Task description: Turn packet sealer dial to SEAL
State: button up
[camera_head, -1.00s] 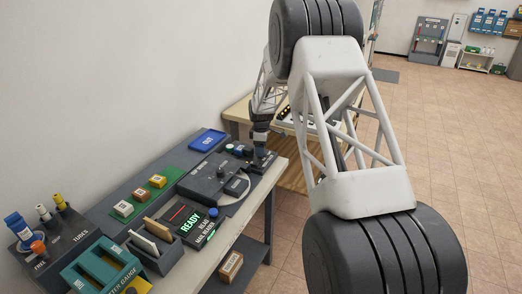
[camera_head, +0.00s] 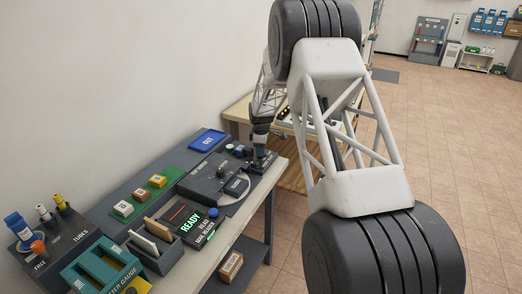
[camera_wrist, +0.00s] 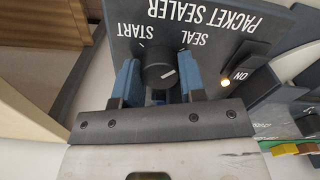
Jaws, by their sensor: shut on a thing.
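The packet sealer (camera_wrist: 232,20) is a dark panel with white lettering, upside down in the wrist view. Its black round dial (camera_wrist: 158,62) sits below the START and SEAL labels, which have small tick marks. A short white mark shows on the lower right of the dial face; which label it matches I cannot tell. My gripper (camera_wrist: 160,80) has its blue fingers on either side of the dial, shut on it. In the head view my gripper (camera_head: 260,152) is at the sealer at the bench's far end; the dial is too small to make out there.
On the bench are a blue OUT tray (camera_head: 208,140), a READY screen (camera_head: 192,219) and a teal gauge (camera_head: 100,268). Open floor lies to the right.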

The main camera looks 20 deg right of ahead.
jog(key=shift+m, duration=0.6)
jog(key=o, duration=0.9)
jog(key=shift+r, duration=0.1)
jog(key=shift+r, duration=3.8)
